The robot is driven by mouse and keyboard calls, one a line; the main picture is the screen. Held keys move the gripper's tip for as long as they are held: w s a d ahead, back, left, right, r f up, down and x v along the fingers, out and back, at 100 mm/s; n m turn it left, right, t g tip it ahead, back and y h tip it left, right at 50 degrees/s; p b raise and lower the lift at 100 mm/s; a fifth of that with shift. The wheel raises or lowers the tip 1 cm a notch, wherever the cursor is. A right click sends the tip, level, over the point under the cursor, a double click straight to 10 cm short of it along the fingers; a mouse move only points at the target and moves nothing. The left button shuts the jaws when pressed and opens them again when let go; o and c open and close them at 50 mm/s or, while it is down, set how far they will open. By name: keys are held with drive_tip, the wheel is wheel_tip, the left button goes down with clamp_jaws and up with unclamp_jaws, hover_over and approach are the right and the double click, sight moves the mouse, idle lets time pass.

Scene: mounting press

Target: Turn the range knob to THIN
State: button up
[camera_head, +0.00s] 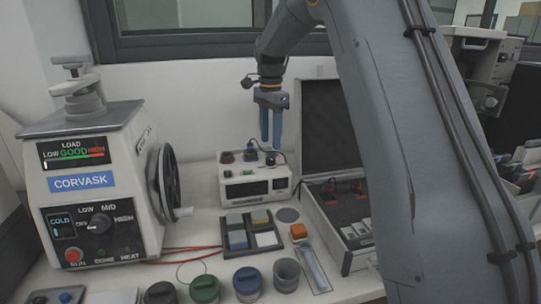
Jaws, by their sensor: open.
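My gripper (271,140) points down, its two blue fingers slightly apart with nothing seen between them. It is above or behind the right part of a small white instrument (282,184); the exact gap cannot be told. I cannot read any THIN label or tell which knob is the range knob. A thin black cable arches over the top.
The CORVASK press (97,185) with its handwheel (166,180) stands at left. An open case (331,232) stands at right, close to my arm.

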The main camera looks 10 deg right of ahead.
sight(271, 158)
drive_tip(key=shift+f+p, duration=0.6)
drive_tip(key=shift+f, duration=2.6)
drive_tip(key=c, duration=1.1)
drive_tip(key=shift+o, duration=0.2)
drive_tip(key=shift+n, duration=0.4)
drive_tip(key=n+p, duration=0.1)
drive_tip(key=n, duration=0.3)
drive_tip(key=shift+r+n, duration=0.1)
drive_tip(key=shift+n, duration=0.2)
drive_tip(key=n+p, duration=0.1)
drive_tip(key=n, duration=0.5)
drive_tip(key=shift+n, duration=0.4)
